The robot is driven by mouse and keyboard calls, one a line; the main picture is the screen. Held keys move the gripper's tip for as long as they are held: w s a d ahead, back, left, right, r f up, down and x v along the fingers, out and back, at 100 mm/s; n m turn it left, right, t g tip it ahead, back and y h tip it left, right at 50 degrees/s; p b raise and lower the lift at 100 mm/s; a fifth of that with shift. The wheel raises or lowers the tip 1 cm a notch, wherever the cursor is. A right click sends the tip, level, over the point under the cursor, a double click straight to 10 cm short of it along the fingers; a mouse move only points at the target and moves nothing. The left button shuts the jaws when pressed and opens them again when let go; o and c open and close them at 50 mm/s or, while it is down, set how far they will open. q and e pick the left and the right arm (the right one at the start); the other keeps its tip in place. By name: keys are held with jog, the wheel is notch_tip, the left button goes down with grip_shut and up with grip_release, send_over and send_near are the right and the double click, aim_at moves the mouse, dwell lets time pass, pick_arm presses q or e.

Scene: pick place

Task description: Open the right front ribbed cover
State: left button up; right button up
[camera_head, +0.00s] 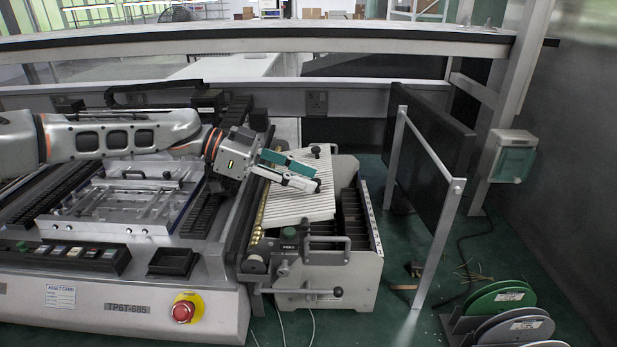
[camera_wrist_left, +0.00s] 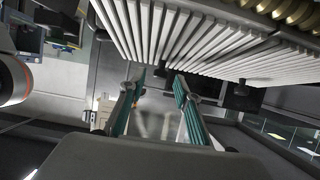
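The white ribbed cover (camera_head: 300,203) lies at a slant over the left part of the metal feeder box on the right side of the machine. A dark compartment (camera_head: 351,214) shows open to its right. Small black knobs stand on the cover's far edge (camera_head: 316,151) and near my gripper. My left gripper (camera_head: 317,177) is over the cover, its fingers apart. In the left wrist view, the ribbed cover (camera_wrist_left: 215,45) fills the top, and a black knob (camera_wrist_left: 160,71) shows between the fingertips, with no clear contact. My right gripper is not in view.
The feeder box has a front handle (camera_head: 327,240). A metal fixture plate (camera_head: 125,200) and a red stop button (camera_head: 183,311) are on the machine to the left. A black panel (camera_head: 432,130) stands at right. Green and grey reels (camera_head: 500,298) lie at lower right. Green floor is between them.

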pick_arm(q)
jog(key=shift+d+f, duration=0.25)
jog(key=shift+d, duration=0.45)
grip_shut()
